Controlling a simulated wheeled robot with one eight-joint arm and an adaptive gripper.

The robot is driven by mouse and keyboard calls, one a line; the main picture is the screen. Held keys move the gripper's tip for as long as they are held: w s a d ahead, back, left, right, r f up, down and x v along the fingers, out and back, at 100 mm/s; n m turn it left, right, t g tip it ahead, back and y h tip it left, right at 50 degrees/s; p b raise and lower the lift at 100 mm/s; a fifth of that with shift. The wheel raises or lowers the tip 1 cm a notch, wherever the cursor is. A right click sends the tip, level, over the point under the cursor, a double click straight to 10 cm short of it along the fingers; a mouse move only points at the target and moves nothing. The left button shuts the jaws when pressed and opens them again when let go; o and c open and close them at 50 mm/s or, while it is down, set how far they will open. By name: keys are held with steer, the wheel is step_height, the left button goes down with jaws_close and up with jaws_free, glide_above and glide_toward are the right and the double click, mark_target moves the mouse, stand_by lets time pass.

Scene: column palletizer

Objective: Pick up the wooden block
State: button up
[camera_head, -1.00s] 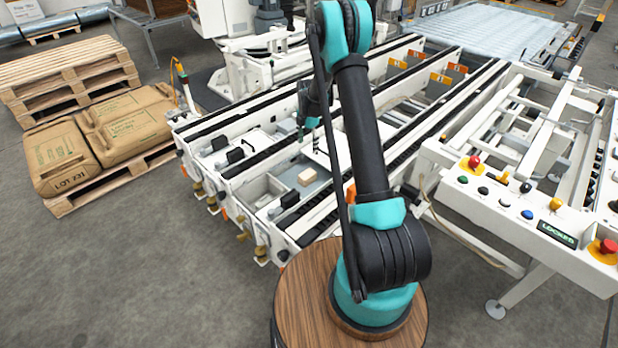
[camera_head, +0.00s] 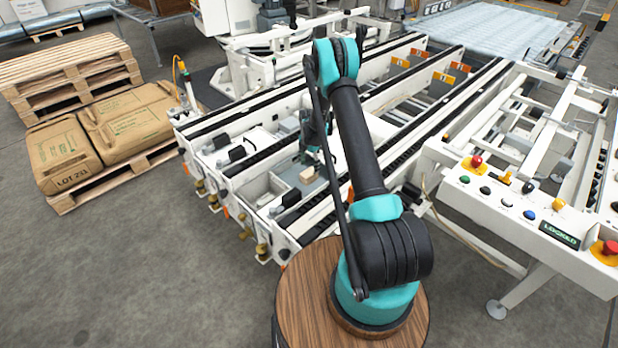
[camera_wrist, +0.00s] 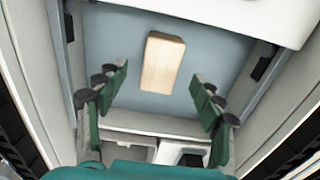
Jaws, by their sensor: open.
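The wooden block (camera_head: 307,175) is a small pale rectangular piece lying on a blue-grey surface between the white conveyor rails. In the wrist view the block (camera_wrist: 162,62) lies near the upper middle, a little beyond my fingertips and in line with the gap between them. My gripper (camera_wrist: 160,86) is open, with one green finger on each side and nothing between them. In the head view my gripper (camera_head: 314,156) hangs just above the block, pointing down. I cannot tell the exact height of the fingers above it.
White conveyor rails (camera_head: 245,160) with black chains flank the block. A control panel (camera_head: 520,208) with buttons stands at the right. Brown sacks (camera_head: 125,125) lie on a pallet at the left, beside stacked pallets (camera_head: 65,75). Grey floor is clear at the front left.

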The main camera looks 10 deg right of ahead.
mark_target(309, 172)
step_height(309, 172, down, 5)
steer(key=shift+s+f, duration=0.1)
steer(key=shift+s, duration=0.05)
steer(key=c, duration=1.3)
